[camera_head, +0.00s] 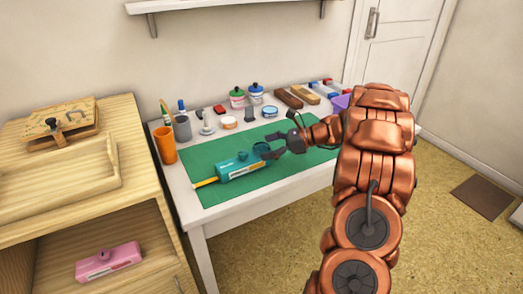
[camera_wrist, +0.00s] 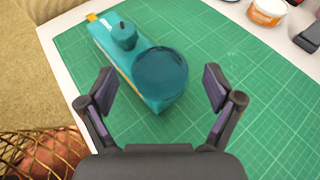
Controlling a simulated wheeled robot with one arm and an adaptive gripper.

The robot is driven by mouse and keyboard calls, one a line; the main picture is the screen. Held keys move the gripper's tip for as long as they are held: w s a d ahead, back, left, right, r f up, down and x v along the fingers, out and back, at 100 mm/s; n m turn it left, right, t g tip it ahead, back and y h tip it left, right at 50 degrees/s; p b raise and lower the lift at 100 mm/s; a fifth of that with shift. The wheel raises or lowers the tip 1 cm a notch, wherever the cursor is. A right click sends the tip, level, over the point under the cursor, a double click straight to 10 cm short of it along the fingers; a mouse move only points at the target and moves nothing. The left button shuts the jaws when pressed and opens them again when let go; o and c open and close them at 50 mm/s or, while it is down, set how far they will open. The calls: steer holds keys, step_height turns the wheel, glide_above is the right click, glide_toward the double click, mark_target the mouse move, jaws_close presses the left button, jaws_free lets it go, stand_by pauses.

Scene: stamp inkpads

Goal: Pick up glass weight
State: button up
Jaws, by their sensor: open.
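The glass weight (camera_wrist: 160,72) is a round, dark teal, see-through disc on the near end of a long teal box (camera_wrist: 108,50) with a small knob. In the head view the glass weight (camera_head: 261,147) shows at the right end of the teal box (camera_head: 236,166), on the green mat. My gripper (camera_head: 271,146) is open and empty close to that end. In the wrist view my gripper (camera_wrist: 160,86) has one finger on each side of the disc, apart from it. The disc's underside is hidden.
The green cutting mat (camera_head: 222,194) covers much of the white table (camera_head: 186,199). Cups, jars and blocks line its back, including an orange cup (camera_head: 165,146). A wooden cabinet (camera_head: 126,141) stands at left, with a pink box (camera_head: 108,262) on its lower shelf.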

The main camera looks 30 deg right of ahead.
steer(key=shift+w+a+f, duration=0.25)
steer(key=shift+w+a, duration=0.05)
steer(key=c, duration=1.5)
steer(key=shift+r, duration=0.15)
